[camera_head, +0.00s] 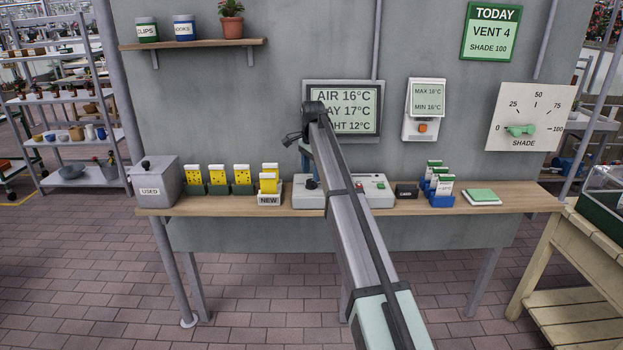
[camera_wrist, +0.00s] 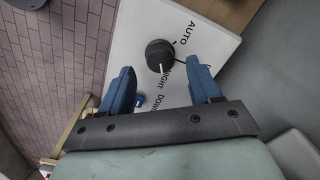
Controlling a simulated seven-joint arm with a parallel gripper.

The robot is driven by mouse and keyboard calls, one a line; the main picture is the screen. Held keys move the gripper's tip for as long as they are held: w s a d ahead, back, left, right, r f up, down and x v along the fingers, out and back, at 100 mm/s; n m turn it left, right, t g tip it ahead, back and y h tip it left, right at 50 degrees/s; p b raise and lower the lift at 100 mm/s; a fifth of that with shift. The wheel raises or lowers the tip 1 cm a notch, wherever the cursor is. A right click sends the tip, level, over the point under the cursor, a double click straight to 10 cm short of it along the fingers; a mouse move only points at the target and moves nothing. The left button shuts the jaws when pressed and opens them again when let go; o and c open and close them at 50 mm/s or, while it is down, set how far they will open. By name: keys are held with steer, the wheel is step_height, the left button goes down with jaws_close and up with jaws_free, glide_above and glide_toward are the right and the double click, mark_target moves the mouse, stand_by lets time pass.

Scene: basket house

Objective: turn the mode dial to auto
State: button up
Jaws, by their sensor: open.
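The mode dial (camera_wrist: 158,52) is a round black knob on a white panel (camera_wrist: 128,40) in the wrist view. Its white pointer line points down toward the NIGHT lettering; AUTO is printed to its upper right. A DOWN label is lower, partly between the fingers. My gripper (camera_wrist: 158,68) is open, with one blue finger to the left and one to the right of the dial, apart from it in the picture. I cannot tell the height gap.
The wooden bench (camera_head: 230,208) also holds a USED box (camera_head: 156,183), yellow cards (camera_head: 242,173), a NEW holder (camera_head: 269,199), a small black box (camera_head: 406,191) and blue-based packets (camera_head: 441,198). A display screen (camera_head: 350,97) hangs behind my arm.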

mark_target(311, 184)
steer(key=shift+f, duration=1.55)
steer(key=c, duration=1)
steer(key=shift+c, duration=0.2)
